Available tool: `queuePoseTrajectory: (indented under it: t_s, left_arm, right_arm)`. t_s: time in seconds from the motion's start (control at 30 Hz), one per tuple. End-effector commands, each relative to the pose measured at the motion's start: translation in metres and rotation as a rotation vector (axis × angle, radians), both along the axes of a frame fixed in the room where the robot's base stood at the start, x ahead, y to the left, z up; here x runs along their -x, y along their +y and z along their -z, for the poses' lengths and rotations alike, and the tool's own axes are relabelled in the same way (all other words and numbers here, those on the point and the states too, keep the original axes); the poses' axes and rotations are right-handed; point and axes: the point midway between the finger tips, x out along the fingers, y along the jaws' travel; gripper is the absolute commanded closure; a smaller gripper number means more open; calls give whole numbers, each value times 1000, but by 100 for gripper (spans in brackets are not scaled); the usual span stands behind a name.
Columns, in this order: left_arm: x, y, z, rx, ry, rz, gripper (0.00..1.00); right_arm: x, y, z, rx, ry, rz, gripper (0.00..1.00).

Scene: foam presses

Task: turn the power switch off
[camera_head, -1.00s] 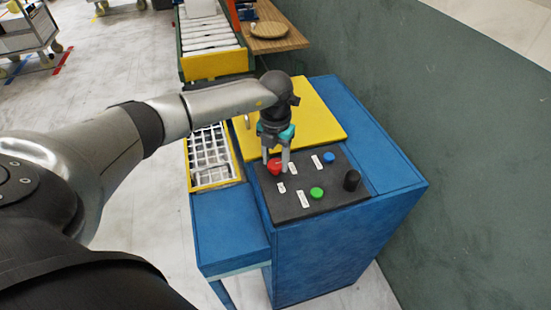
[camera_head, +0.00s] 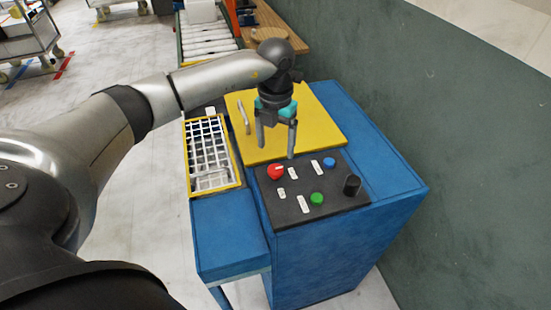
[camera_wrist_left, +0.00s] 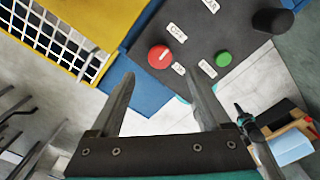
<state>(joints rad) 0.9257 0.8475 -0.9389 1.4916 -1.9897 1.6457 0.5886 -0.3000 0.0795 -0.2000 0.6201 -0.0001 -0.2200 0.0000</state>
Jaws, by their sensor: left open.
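The dark control panel (camera_head: 330,205) lies on the blue cabinet. On it are a red round knob (camera_head: 275,171) with a white mark, a green button (camera_head: 317,198), a blue button (camera_head: 329,163) and a black knob (camera_head: 352,184). My left gripper (camera_head: 276,153) is open and empty, raised above the yellow plate near the panel's far edge. My right gripper is not in view.
The yellow plate (camera_head: 310,120) with a metal handle (camera_head: 243,117) lies behind the panel. A yellow-framed white grid tray (camera_head: 240,172) is at its left. A green wall (camera_head: 470,170) stands close at the right.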

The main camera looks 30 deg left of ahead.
Motion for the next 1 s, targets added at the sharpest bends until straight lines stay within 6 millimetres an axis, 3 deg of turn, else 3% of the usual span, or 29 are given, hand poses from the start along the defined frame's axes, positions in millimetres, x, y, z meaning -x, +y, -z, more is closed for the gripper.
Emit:
queuePoseTrajectory:
  t_s: [0.2, 0.4, 1.0]
  left_arm:
    - [-1, 0, -49, 0, -4, 0, 19]
    - [0, 0, -72, -1, -1, -1, 19]
    - [0, 0, -77, -1, 0, -1, 19]
  right_arm:
    - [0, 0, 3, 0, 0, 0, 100]
    - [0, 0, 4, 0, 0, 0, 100]
    - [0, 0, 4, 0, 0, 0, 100]
